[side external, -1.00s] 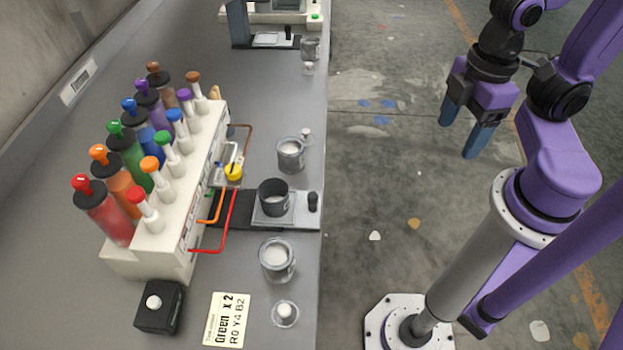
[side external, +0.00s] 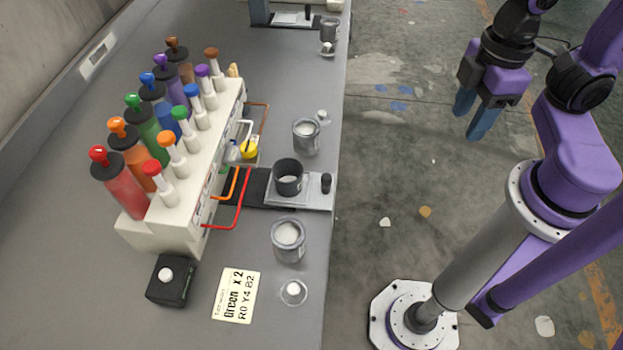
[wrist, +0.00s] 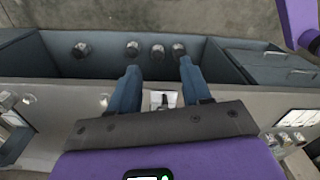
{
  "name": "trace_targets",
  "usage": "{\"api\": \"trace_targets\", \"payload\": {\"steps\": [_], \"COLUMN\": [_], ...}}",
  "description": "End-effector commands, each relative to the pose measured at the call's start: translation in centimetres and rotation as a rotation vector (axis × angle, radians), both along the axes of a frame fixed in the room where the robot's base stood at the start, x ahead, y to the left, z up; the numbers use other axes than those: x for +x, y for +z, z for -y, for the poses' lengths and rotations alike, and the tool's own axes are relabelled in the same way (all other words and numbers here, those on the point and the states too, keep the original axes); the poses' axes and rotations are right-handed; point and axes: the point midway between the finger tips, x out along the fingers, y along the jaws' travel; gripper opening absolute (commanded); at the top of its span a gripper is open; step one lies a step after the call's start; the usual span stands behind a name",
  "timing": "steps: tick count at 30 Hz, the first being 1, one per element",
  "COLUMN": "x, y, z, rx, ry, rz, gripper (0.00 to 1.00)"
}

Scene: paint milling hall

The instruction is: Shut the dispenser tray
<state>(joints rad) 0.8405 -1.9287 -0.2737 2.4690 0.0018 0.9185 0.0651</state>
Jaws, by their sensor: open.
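A cream dispenser (side external: 185,215) with a double row of coloured plungers stands on the grey bench in the side external view. Coloured bent rods stick out of its right face. A small clear tray or drawer, hard to make out, shows there with a yellow piece (side external: 250,149) in it. Below, a flat black and silver plate (side external: 318,198) reaches out and carries a dark cup (side external: 288,177). I cannot tell which part is the dispenser tray. My gripper (side external: 468,122) is open and empty, above the floor right of the bench. Its fingers also show in the wrist view (wrist: 157,85).
Paint cans (side external: 289,240) stand on the bench beside the plate. A black box (side external: 171,281) and a card (side external: 237,295) lie in front. The wrist view shows a grey trough (wrist: 100,55) with several dark round pieces. Open floor lies between bench and arm.

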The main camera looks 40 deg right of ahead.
Motion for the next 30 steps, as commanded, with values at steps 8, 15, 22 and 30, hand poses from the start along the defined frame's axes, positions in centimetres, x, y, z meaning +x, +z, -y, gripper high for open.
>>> {"api": "trace_targets", "payload": {"steps": [8,15,22,30], "x": [5.6,10.1,12.9,13.6], "y": [0.7,0.8,0.5,-0.3], "z": [-6.5,-12.6,-16.6,-17.6], "rx": [-0.007,-0.013,-0.017,-0.020], "ry": [-0.366,-0.713,-0.954,-1.026], "rz": [-0.012,-0.019,-0.023,-0.023], "gripper": [0.48,0.48,0.48,0.48]}}
